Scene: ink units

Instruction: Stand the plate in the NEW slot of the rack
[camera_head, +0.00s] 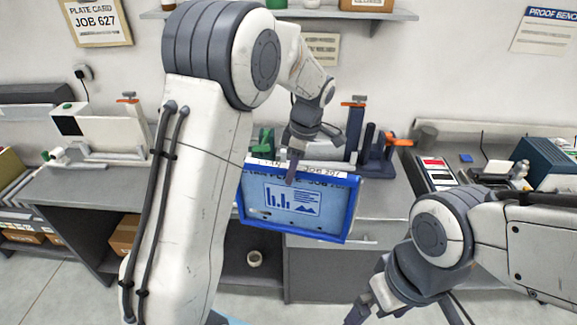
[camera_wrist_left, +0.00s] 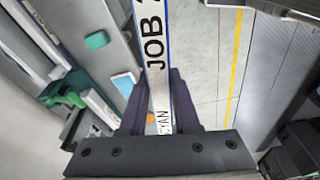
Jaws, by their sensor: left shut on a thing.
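The plate (camera_head: 292,205) is a blue-framed panel with a pale blue face, a bar chart and a white printed top edge. In the head view it hangs nearly upright in front of the bench. My left gripper (camera_head: 292,172) is shut on its top edge. In the left wrist view the plate's edge (camera_wrist_left: 156,60), printed with JOB and CYAN, runs between the fingers of my left gripper (camera_wrist_left: 158,92). My right gripper (camera_head: 385,300) is low at the bottom, apart from the plate; its jaw opening is unclear. I cannot make out a rack slot marked NEW.
A blue and orange-handled device (camera_head: 375,155) stands on the bench behind the plate. A tray with red, black and white strips (camera_head: 437,173) and a dark teal box (camera_head: 548,165) are at the right. A tape roll (camera_head: 254,258) lies on the lower shelf.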

